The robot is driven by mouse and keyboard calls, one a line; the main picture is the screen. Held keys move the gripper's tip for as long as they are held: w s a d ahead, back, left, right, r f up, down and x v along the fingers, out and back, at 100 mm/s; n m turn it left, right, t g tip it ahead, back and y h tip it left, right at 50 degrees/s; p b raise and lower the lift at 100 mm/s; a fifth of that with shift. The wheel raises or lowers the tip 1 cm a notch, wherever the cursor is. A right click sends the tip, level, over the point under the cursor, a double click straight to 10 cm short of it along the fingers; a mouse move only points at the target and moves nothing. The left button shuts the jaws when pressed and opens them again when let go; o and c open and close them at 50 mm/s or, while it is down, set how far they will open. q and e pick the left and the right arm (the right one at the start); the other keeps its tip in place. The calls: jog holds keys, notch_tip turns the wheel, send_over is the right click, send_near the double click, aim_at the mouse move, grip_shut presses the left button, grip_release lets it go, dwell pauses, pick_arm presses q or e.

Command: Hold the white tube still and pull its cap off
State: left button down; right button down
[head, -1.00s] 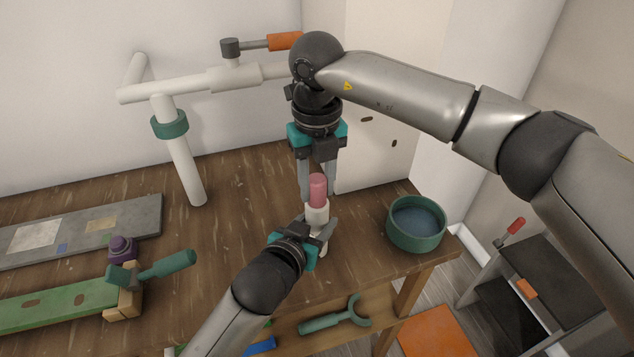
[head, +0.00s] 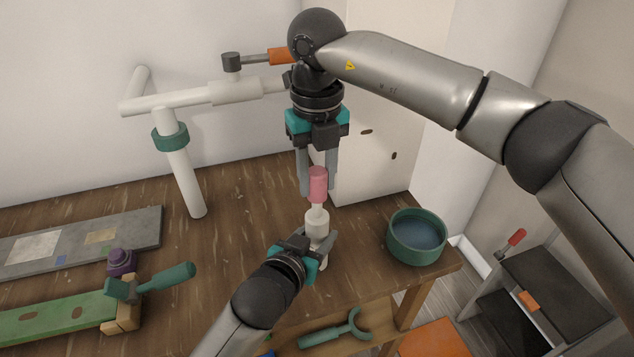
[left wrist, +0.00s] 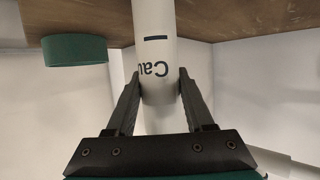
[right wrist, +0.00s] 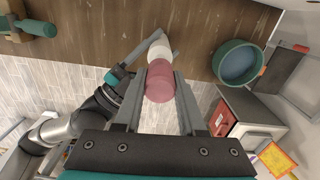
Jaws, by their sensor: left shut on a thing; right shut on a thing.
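The white tube (head: 317,226) stands upright above the wooden table in the head view. My left gripper (head: 322,240) is shut around its body from below left. In the left wrist view the tube (left wrist: 157,65) shows dark lettering between the two fingers. The pink cap (head: 318,184) sits above the tube, in line with it. My right gripper (head: 318,190) is shut on the cap from above. A narrow white neck shows between the cap's lower edge and the wider tube body. In the right wrist view the cap (right wrist: 160,82) is between the fingers and hides part of the tube.
A green bowl (head: 416,240) stands to the right near the table (head: 245,190) edge. A white pipe frame with a green ring (head: 170,137) is behind on the left. A green-handled tool (head: 165,277) and wooden blocks lie at the left.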

aim_at(317, 171)
jog(key=shift+r, duration=1.65)
pick_arm(q)
jog(key=shift+c, duration=1)
grip_release()
jog(key=shift+s, duration=0.1)
jog(key=v, duration=1.2)
